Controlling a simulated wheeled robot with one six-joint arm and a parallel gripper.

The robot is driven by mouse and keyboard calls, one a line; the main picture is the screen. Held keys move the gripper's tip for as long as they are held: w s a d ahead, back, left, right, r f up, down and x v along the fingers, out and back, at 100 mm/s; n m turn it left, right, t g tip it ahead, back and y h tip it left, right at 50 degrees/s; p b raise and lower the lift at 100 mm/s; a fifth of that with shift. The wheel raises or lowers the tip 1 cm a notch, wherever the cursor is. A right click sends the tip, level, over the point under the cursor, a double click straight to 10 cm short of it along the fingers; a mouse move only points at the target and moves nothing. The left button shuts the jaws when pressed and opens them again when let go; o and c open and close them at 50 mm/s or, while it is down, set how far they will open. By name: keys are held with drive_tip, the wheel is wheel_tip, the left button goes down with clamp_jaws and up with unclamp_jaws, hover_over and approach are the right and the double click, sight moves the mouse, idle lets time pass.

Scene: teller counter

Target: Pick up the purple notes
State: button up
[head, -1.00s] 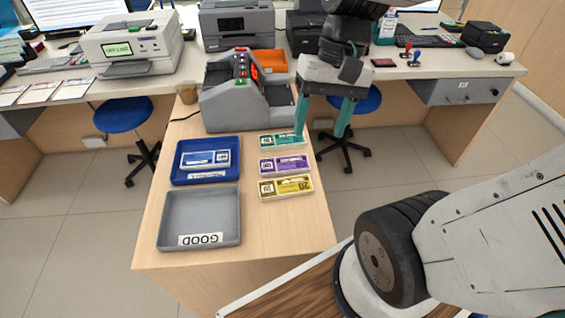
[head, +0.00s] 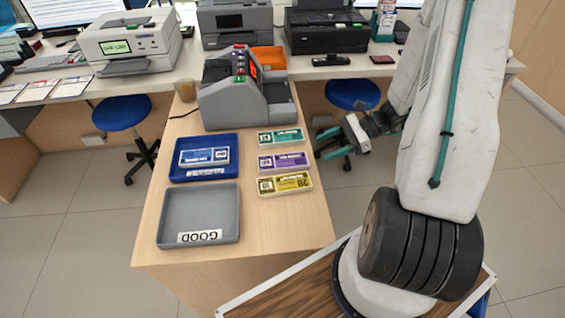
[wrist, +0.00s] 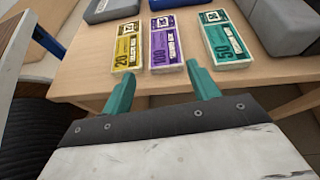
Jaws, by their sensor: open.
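The purple notes (head: 284,162) lie flat on the right side of the wooden counter, between the green notes (head: 280,138) and the yellow notes (head: 285,184). In the wrist view the purple notes (wrist: 167,42) are in the middle, with yellow on the left and green on the right. My gripper (head: 328,144) is off the counter's right edge, beside the notes. In the wrist view its teal fingers (wrist: 161,88) are apart with nothing between them, pointing toward the purple notes and short of them.
A blue tray (head: 205,176) holding blue notes (head: 204,157) and a grey tray (head: 199,214) marked GOOD stand left of the notes. A grey counting machine (head: 236,97) stands behind. Bare counter lies in front of the yellow notes.

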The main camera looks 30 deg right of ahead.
sight(304, 158)
drive_tip(key=shift+m+t, duration=0.3)
drive_tip(key=shift+m, duration=0.1)
drive_tip(key=x, duration=0.2)
drive_tip(key=f+x, duration=0.1)
drive_tip(key=x, duration=0.4)
drive_tip(key=shift+w+f, duration=0.2)
drive_tip(key=shift+f, duration=0.25)
drive_tip(key=c, duration=0.7)
